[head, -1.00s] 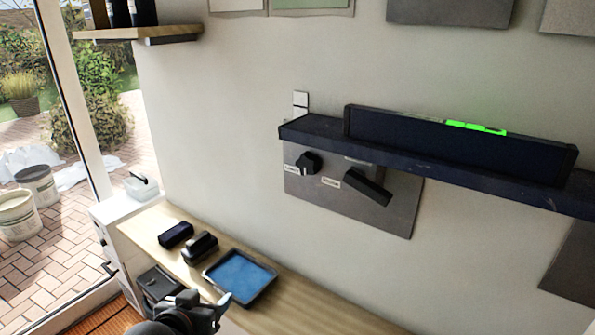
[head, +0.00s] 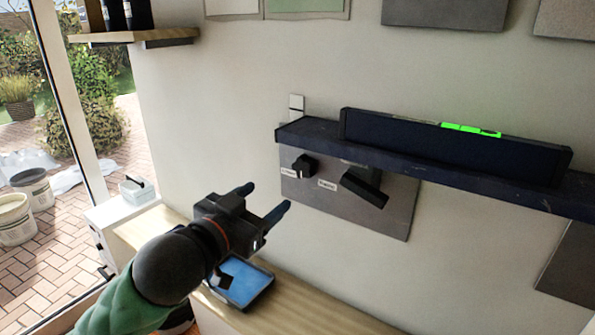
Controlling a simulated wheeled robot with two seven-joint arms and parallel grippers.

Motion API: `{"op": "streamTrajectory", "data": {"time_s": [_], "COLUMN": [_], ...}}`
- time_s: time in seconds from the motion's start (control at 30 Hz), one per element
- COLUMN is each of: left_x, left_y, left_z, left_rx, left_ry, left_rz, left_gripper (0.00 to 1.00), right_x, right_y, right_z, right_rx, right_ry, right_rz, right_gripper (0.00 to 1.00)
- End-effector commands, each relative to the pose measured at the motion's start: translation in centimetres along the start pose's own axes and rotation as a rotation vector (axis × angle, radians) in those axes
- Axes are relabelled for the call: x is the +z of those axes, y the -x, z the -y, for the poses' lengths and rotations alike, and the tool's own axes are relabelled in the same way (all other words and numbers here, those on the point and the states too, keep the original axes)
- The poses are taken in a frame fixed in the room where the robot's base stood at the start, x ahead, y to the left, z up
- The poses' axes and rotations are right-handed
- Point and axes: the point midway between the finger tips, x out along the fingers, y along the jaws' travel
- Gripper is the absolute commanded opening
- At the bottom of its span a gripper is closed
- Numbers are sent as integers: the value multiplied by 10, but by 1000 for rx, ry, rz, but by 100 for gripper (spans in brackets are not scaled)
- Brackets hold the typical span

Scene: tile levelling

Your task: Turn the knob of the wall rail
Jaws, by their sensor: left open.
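The dark wall rail (head: 430,172) runs across the wall and slopes down to the right. A grey plate (head: 383,222) hangs below it. A small black knob (head: 304,166) sits at the plate's left, with a small label beside it. A larger black lever-like handle (head: 363,187) sits right of it, also with a label. A dark level (head: 450,147) with bright green vials lies on the rail. My left gripper (head: 268,199) is open and empty, below and left of the knob, apart from it. My right gripper is not in view.
A wooden counter (head: 262,309) runs below, with a blue tray (head: 243,284) partly hidden behind my left gripper. A white box (head: 138,191) stands at the left by the window. A wooden shelf (head: 130,38) is at upper left.

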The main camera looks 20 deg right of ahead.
Motion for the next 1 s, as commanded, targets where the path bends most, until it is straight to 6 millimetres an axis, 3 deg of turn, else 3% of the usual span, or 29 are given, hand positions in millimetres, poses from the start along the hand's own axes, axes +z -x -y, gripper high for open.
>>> {"op": "streamTrajectory", "data": {"time_s": [0.2,0.47,1.0], "left_x": [-26,-33,-36], "left_y": [-3,-9,-70], "left_z": [-13,-16,-19], "left_rx": [49,62,60], "left_ry": [-45,-53,-53], "left_rz": [-40,-48,-47], "left_gripper": [61,61,61], "right_x": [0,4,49], "right_y": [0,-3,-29], "right_z": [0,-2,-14], "right_rx": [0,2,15], "right_ry": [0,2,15], "right_rz": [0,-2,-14], "right_gripper": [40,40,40]}}
